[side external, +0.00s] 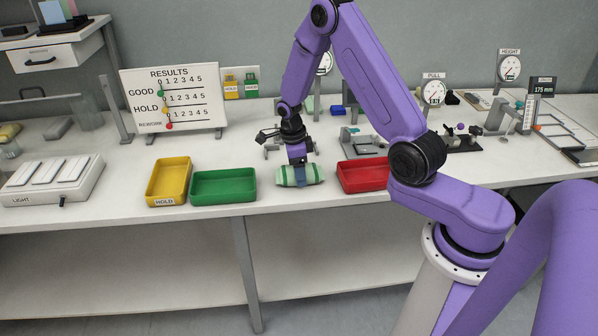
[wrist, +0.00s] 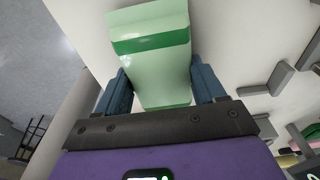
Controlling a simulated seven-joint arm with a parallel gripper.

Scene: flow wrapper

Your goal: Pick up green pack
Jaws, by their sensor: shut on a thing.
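The green pack (side external: 316,174) is pale green with darker green bands and lies near the front edge of the table, between the green tray and the red tray. My gripper (side external: 300,175) points down over it, with its fingers around the pack's middle. In the wrist view the pack (wrist: 151,45) sits between the two blue fingers of my gripper (wrist: 160,88), which are shut on it. The pack looks to be at table level; I cannot tell whether it touches the table.
A green tray (side external: 223,199) and a yellow tray (side external: 151,197) marked HOLD stand to the left. A red tray (side external: 364,189) stands close on the right. A results board (side external: 172,128) and gauges (side external: 433,92) stand behind. The table's front edge is near.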

